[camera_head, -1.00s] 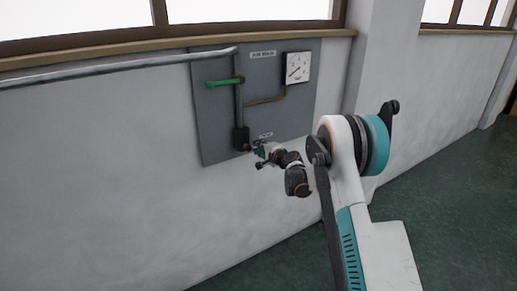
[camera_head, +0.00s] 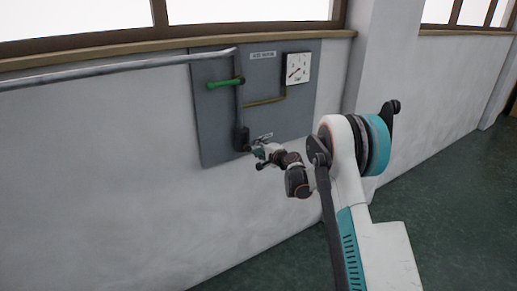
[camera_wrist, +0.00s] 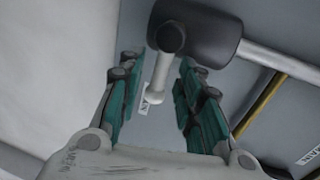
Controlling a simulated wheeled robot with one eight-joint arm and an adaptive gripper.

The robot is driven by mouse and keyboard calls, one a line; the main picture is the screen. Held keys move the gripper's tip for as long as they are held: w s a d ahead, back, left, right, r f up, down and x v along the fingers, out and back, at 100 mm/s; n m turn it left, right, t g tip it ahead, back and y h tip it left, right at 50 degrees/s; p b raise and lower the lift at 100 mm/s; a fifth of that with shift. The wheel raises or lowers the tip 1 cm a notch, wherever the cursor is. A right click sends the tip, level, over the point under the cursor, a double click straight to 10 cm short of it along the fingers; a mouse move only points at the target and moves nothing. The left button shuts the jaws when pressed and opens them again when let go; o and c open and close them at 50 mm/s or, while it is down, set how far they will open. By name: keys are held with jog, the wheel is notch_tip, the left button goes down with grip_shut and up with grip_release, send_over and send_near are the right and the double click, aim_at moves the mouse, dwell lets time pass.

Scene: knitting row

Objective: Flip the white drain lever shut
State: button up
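The white drain lever (camera_wrist: 157,82) shows in the wrist view, reaching from the round hub of a dark valve body (camera_wrist: 205,32) down the picture. My gripper (camera_wrist: 160,66) is open, with one green-padded finger on each side of the lever and gaps between. In the head view my gripper (camera_head: 257,144) is at the low right side of the dark valve (camera_head: 240,138) at the bottom of the grey panel. The lever itself is too small or hidden to make out there.
The grey panel (camera_head: 218,122) on the wall also carries a green-handled valve (camera_head: 226,84), a square white gauge (camera_head: 297,68), a thin brass pipe (camera_head: 266,101) and a grey pipe (camera_head: 120,68).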

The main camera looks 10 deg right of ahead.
jog(key=v, duration=1.1)
jog(key=shift+s, duration=0.35)
jog(key=shift+d+r, duration=0.1)
jog(key=shift+r, duration=0.1)
jog(key=s+a+r+n+g, duration=0.2)
jog(key=s+a+r+n, duration=0.3)
jog(key=s, duration=0.4)
jog(key=s+a+r+n+g, duration=0.2)
jog(key=s+a+r+n, duration=0.15)
jog(key=s+r, duration=0.55)
jog(key=s+f+n+g+h, duration=0.2)
jog(key=s, duration=1.3)
jog(key=s+d+f+n+g+h, duration=0.1)
jog(key=s+f+n+g+h, duration=0.1)
jog(key=s, duration=1.3)
jog(key=shift+s+d+f+n+h, duration=0.2)
jog(key=shift+d+f+n+h, duration=0.15)
jog(key=shift+n, duration=0.5)
